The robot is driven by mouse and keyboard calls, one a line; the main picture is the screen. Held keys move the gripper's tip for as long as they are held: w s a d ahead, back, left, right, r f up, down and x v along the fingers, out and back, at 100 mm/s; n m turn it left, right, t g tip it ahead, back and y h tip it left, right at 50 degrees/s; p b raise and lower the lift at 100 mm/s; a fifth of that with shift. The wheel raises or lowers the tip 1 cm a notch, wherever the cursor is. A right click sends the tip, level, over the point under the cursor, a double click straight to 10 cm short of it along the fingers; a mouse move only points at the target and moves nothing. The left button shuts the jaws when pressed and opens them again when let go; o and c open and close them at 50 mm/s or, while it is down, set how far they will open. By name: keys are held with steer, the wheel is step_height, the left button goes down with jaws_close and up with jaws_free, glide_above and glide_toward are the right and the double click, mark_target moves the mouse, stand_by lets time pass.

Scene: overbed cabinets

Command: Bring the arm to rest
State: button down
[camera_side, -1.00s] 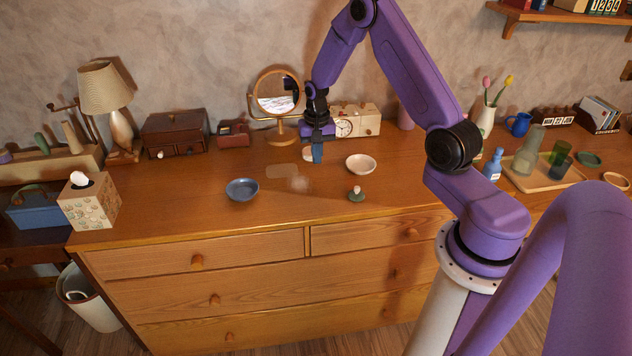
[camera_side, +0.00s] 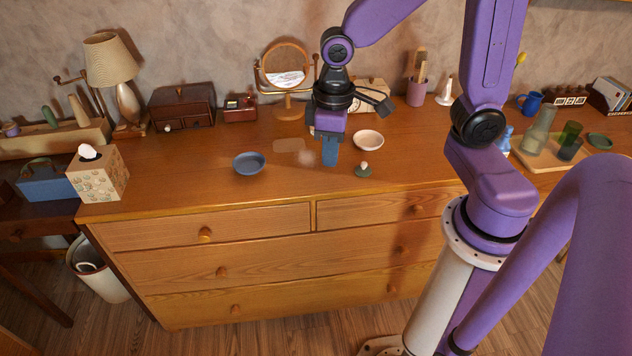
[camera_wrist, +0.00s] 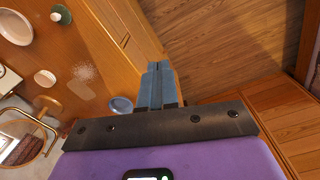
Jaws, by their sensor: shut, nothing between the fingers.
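My purple arm reaches over the wooden dresser (camera_side: 300,191). My gripper (camera_side: 330,164) hangs pointing down above the dresser top, between the blue dish (camera_side: 248,163) and the small green dish with a white knob (camera_side: 363,170). Its blue-grey fingers are shut and empty. In the wrist view the gripper (camera_wrist: 155,66) shows its two fingers side by side, with the dresser edge and the wood floor (camera_wrist: 225,40) beyond them. A cream bowl (camera_side: 368,140) stands behind and to the right of the gripper.
A round mirror (camera_side: 286,66), a wooden box (camera_side: 182,106) and a lamp (camera_side: 108,62) stand along the back. A tissue box (camera_side: 98,174) is at the left end. A tray (camera_side: 560,163) with glasses is at the right. The dresser top left of the blue dish is clear.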

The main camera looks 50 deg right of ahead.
steer(key=s+r+n, duration=0.2)
steer(key=s+n, duration=0.5)
steer(key=s, duration=0.7)
steer(key=shift+d+r, duration=0.35)
